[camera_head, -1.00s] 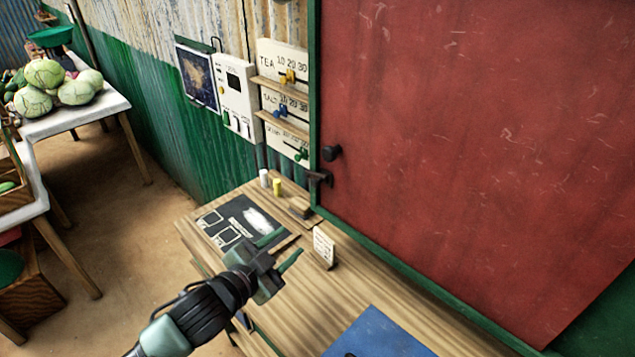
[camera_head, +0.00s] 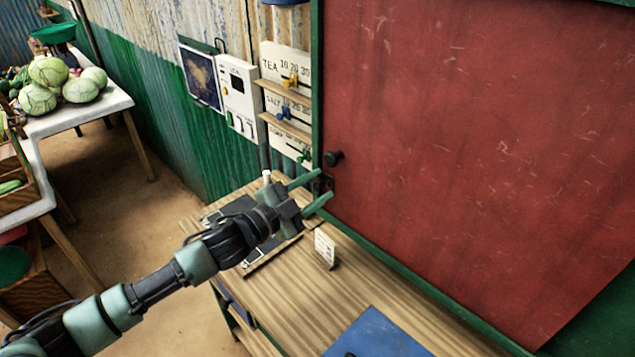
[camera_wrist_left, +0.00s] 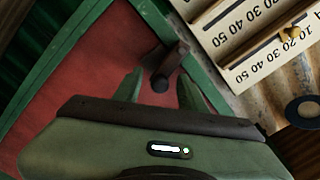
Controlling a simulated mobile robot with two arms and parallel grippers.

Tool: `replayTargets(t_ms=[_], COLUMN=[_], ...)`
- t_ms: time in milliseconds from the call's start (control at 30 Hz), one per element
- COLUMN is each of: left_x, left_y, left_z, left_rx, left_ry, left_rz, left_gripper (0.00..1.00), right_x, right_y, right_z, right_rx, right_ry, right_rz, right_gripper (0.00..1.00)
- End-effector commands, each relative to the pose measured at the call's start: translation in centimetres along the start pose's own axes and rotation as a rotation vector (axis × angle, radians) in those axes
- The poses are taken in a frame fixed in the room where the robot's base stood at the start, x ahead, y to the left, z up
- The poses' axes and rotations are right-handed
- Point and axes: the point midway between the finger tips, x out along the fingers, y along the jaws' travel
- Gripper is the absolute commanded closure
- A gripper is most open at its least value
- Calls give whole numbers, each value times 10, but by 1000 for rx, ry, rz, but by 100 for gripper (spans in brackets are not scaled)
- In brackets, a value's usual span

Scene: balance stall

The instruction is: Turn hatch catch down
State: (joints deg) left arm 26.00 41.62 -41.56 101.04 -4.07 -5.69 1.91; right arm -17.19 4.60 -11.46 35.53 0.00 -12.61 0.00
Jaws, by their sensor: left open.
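The red hatch (camera_head: 470,150) is closed in its green frame. In the left wrist view a dark brown bar with a black round end (camera_wrist_left: 172,62) shows between and beyond the fingertips (camera_wrist_left: 159,80). I cannot tell whether the fingers touch it. My right gripper is not in view.
A wooden counter (camera_head: 290,285) lies below the hatch, with a small white card (camera_head: 325,249) and a blue mat (camera_head: 380,335). Price sliders (camera_head: 288,85) and a white switch box (camera_head: 238,95) are on the wall to the left. Cabbages (camera_head: 65,80) lie on a far table.

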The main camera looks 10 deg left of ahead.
Motion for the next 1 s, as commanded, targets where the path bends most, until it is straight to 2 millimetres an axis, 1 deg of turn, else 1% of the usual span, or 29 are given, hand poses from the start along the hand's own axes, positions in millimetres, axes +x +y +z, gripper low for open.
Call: replayTargets(t_ms=[100,300,333,367,400,467,733,833,967,1000], left_x=[4,4,4,4,4,4,4,4,4,4], left_y=[1,1,1,1,1,1,4,9,12,14], left_z=[0,0,0,0,0,0,2,6,7,9], left_rx=[0,0,0,0,0,0,13,105,174,220], left_ry=[0,0,0,0,0,0,-3,-3,-4,-5], left_rz=[1,1,1,1,1,1,4,5,6,7], left_gripper=[59,59,64,73,84,100,100,100,100,100], right_x=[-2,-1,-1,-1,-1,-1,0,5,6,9], right_y=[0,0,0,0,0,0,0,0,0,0], right_z=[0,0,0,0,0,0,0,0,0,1], right_rx=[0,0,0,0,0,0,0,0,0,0], right_ry=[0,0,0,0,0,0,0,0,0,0], right_rz=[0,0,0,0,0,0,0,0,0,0], right_gripper=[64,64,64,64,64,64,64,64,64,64])
